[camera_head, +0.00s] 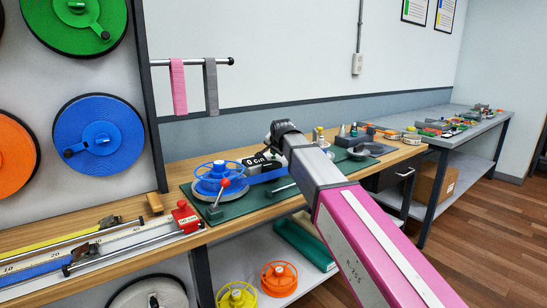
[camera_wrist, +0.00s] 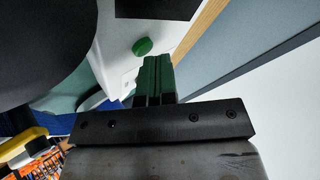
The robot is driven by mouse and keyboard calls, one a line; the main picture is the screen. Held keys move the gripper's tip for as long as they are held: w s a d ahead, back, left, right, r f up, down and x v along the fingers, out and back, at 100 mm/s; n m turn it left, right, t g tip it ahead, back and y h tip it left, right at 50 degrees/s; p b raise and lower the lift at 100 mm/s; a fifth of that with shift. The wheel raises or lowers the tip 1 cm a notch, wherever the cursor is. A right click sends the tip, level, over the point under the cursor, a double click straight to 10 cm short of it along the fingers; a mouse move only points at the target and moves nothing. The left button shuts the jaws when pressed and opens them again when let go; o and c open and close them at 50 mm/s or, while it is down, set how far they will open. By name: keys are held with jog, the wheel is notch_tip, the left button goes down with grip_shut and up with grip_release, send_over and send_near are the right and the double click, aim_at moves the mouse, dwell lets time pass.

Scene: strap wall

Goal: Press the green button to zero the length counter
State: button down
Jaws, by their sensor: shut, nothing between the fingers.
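The green button (camera_wrist: 143,46) is a small round knob on a white housing (camera_wrist: 115,52) in the wrist view. My gripper (camera_wrist: 157,60) is shut and empty. Its green-looking fingertips appear just below and right of the button; I cannot tell whether they touch it. In the head view, the length counter (camera_head: 254,160) has a dark display that seems to read "0 cm". It stands at the back of the green mat, beside the blue spool. My gripper's tips and the button are hidden or too small to make out in the head view.
A blue spool (camera_head: 212,179) and a red-knobbed lever (camera_head: 224,183) stand left of the counter on the green mat (camera_head: 257,204). Small bottles and tools crowd the bench to the right. Pink (camera_head: 178,88) and grey (camera_head: 210,88) straps hang on a bar above.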

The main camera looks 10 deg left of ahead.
aim_at(275, 157)
dwell(0.4)
jog(key=shift+r, duration=0.85)
jog(key=shift+r, duration=2.55)
